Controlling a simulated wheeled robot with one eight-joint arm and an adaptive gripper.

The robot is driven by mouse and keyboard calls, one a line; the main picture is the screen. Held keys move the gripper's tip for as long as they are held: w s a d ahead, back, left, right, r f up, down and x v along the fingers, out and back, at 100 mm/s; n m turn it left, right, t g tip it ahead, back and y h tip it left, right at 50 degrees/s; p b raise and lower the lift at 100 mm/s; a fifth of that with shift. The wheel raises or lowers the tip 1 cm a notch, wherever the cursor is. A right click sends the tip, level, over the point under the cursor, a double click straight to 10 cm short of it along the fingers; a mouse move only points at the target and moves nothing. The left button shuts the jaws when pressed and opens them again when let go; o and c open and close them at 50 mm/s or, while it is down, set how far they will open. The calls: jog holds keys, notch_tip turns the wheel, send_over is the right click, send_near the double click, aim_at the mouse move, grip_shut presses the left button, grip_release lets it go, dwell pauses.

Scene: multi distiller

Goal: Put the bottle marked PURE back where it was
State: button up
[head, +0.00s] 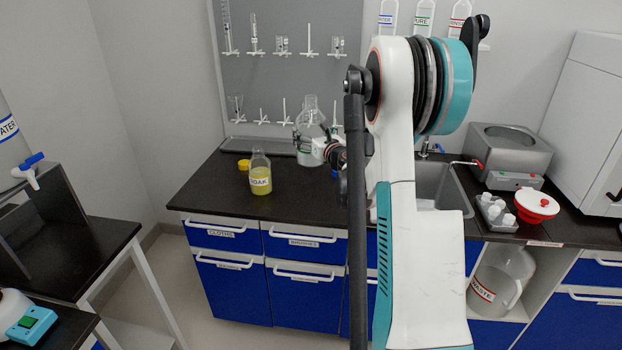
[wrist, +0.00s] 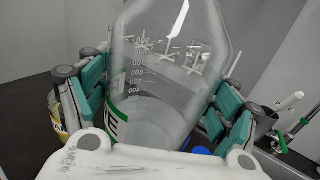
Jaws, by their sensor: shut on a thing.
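My gripper (head: 330,150) is shut on a large clear bottle (head: 311,128) with a green-edged label, upright at the back of the dark counter. I cannot tell whether its base touches the counter. In the wrist view the bottle (wrist: 165,60) stands between the teal finger pads, with graduation marks and clear liquid low inside. Only the end of its label word shows, so PURE cannot be read in full. A smaller bottle marked PURE (head: 424,18) with a green-edged label is on the wall at the top.
A SOAK bottle (head: 260,175) of yellow liquid stands left of the held bottle, beside a yellow cap (head: 243,164). A pegboard (head: 280,75) with glassware is behind. The sink (head: 440,185) is to the right. The counter's front left is clear.

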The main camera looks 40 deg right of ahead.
notch_tip(320, 180, down, 14)
jog(key=b, duration=0.5)
jog(key=shift+f, duration=0.1)
jog(key=o, duration=1.9)
jog(key=shift+o, duration=0.7)
jog(key=p+v, duration=0.2)
jog(key=v, duration=1)
